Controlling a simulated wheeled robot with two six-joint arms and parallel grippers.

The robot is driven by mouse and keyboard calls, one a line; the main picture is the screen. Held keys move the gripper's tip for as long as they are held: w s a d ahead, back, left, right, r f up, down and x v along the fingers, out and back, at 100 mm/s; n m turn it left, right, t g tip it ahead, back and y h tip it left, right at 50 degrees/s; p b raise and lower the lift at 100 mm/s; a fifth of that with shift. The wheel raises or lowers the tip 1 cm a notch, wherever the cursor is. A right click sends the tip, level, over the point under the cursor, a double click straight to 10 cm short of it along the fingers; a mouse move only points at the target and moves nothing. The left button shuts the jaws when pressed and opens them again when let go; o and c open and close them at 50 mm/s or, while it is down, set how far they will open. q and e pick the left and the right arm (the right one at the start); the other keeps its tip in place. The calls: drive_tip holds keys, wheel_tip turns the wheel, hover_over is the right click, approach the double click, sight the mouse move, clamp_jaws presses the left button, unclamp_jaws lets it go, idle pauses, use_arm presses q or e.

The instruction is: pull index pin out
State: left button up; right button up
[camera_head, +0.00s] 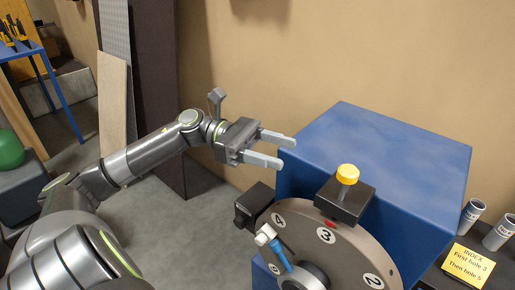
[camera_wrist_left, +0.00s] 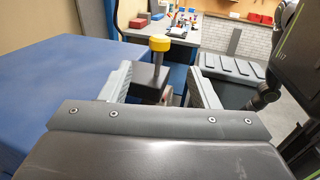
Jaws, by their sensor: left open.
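The index pin has a yellow knob (camera_head: 348,173) on a short metal stem, standing upright in a black block (camera_head: 345,199) at the top of a round numbered plate (camera_head: 327,222). The knob also shows in the left wrist view (camera_wrist_left: 160,43), in line with the space between the fingers. My left gripper (camera_head: 287,152) is open and empty, up and to the left of the knob in the head view, apart from it. In the left wrist view its two fingers (camera_wrist_left: 160,84) stand apart. My right gripper is not in view.
A blue box (camera_head: 400,150) stands behind the plate. A blue-handled crank (camera_head: 274,250) sits at the plate's front. A yellow note (camera_head: 467,266) reads "INDEX First hole 3 Then hole 5". Grey cylinders (camera_head: 471,216) stand at right. Open floor lies left of the plate.

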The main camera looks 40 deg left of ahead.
use_arm(q)
drive_tip(key=shift+v, duration=1.85)
